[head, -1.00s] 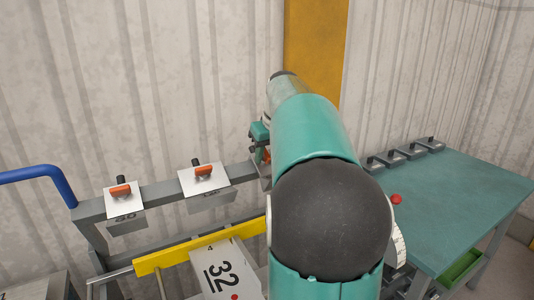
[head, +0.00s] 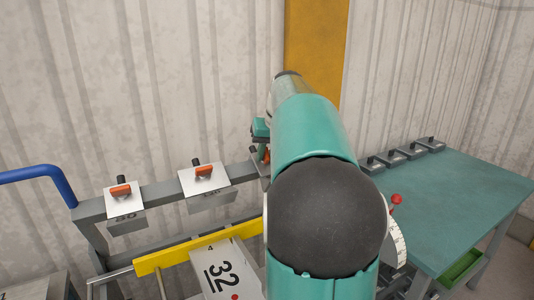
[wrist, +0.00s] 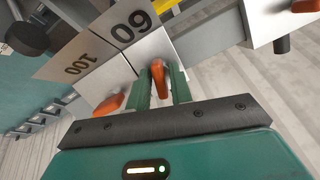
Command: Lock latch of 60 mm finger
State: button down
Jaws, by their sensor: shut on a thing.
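In the wrist view the 60 mm finger (wrist: 128,28) is a pale metal plate marked 60, clamped on a grey beam. Its orange latch (wrist: 158,84) stands between the two green jaws of my gripper (wrist: 160,74), which are shut on it. The latch points roughly along the jaws, toward the gripper body. In the head view my teal arm hides most of the 60 mm finger, and my gripper (head: 261,130) shows only in part at the beam. Whether the latch is fully seated cannot be seen.
In the head view two more fingers (head: 124,205) (head: 207,183) with orange latches hang on the beam.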

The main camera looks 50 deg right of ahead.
jog(key=m, duration=0.3)
jog(key=shift+m, duration=0.3)
jog(key=m, duration=0.3)
jog(key=shift+t+y, duration=0.4)
jog(key=m, duration=0.4)
jog(key=shift+t, duration=0.3)
jog(key=shift+m+t, duration=0.3)
jog(key=shift+m, duration=1.5)
jog(key=c, duration=1.5)
grip_release()
jog(key=shift+s+r, duration=0.1)
